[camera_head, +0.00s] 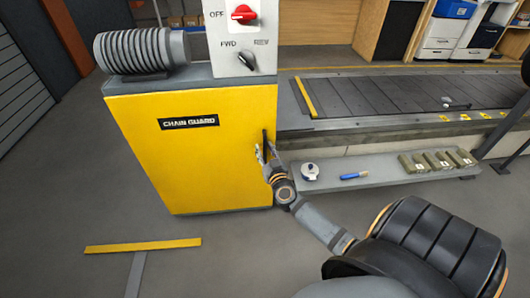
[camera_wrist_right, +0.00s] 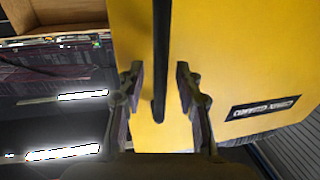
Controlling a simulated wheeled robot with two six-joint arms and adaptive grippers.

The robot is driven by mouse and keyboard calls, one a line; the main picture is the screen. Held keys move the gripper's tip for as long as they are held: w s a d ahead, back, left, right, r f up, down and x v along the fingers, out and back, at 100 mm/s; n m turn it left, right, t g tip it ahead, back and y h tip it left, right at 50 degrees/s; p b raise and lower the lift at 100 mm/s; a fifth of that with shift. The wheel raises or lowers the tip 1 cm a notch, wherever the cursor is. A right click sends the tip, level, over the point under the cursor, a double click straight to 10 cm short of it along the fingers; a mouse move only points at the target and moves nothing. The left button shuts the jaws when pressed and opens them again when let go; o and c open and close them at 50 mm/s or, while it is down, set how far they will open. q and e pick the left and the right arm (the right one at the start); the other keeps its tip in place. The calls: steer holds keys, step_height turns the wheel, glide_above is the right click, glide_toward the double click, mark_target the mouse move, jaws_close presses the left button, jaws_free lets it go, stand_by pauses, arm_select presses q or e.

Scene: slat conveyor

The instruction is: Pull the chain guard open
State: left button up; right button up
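The chain guard (camera_head: 190,165) is a yellow panel with a black label, closed flush on the drive housing at the conveyor's left end. It also fills much of the right wrist view (camera_wrist_right: 230,60). Its handle (camera_head: 265,142) is a dark vertical bar near the panel's right edge. My right gripper (camera_head: 265,154) is at the handle. In the right wrist view its two fingers (camera_wrist_right: 159,85) are apart, with the handle bar (camera_wrist_right: 161,60) between them and gaps on both sides. My left gripper is not in view.
A control box (camera_head: 240,35) with a red switch and a lower knob stands above the guard, beside a ribbed motor (camera_head: 140,50). The slat conveyor (camera_head: 390,95) runs right. A low shelf (camera_head: 385,178) holds a tape measure, a blue-handled tool and several small blocks.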

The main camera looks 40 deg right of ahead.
steer(key=shift+c, duration=0.3)
jaws_close()
stand_by(0.5)
